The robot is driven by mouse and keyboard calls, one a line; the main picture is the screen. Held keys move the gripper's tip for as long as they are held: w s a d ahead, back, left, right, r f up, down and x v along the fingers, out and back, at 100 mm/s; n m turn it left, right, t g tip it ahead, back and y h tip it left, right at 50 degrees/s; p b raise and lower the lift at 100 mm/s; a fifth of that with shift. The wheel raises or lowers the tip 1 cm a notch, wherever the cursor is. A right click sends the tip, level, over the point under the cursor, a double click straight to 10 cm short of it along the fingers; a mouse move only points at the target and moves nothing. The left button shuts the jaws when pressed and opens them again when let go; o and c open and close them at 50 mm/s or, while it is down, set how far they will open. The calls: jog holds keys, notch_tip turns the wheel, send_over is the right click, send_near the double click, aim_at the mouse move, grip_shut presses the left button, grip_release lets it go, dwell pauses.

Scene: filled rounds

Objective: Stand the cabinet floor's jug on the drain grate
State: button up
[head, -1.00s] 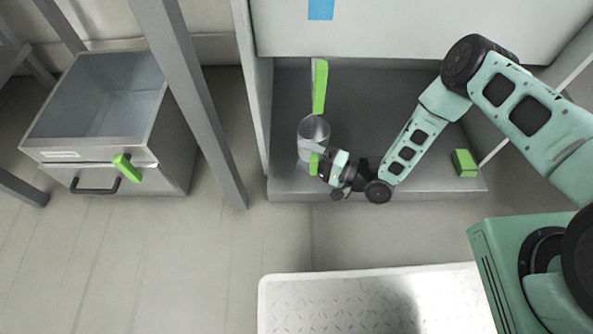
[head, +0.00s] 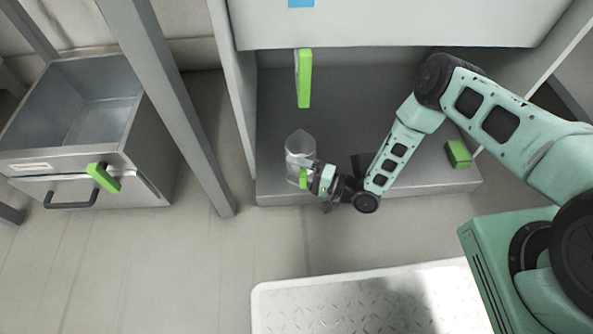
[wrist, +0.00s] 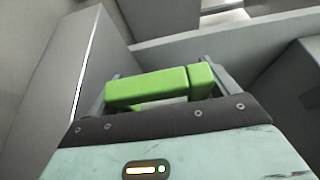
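The jug (head: 299,147) is clear and see-through, and stands out near the front left of the cabinet floor (head: 350,110). It looks upright; whether its base touches the floor is hard to tell. My gripper (head: 308,179) is at the jug's lower front right, with a green part between it and the jug. In the wrist view a green bar (wrist: 148,88) spans between my two grey fingers, so my gripper appears shut on the jug's green handle. The clear body cannot be made out there. I see no clear drain grate.
A green block (head: 459,153) lies at the cabinet floor's right. A green handle (head: 304,78) hangs above the jug. An open drawer unit (head: 150,165) and a grey post (head: 165,105) stand left. A pale treadplate platform (head: 345,305) lies in front.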

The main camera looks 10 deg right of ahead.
jog(key=shift+s+d+r+p, duration=0.1)
jog(key=shift+d+r+p, duration=0.1)
jog(key=shift+r+p, duration=0.15)
jog(key=p+v, duration=0.4)
jog(key=v, duration=0.7)
jog(key=shift+s+d+f, duration=0.15)
jog(key=shift+s+d, duration=0.05)
jog(key=shift+d, duration=0.05)
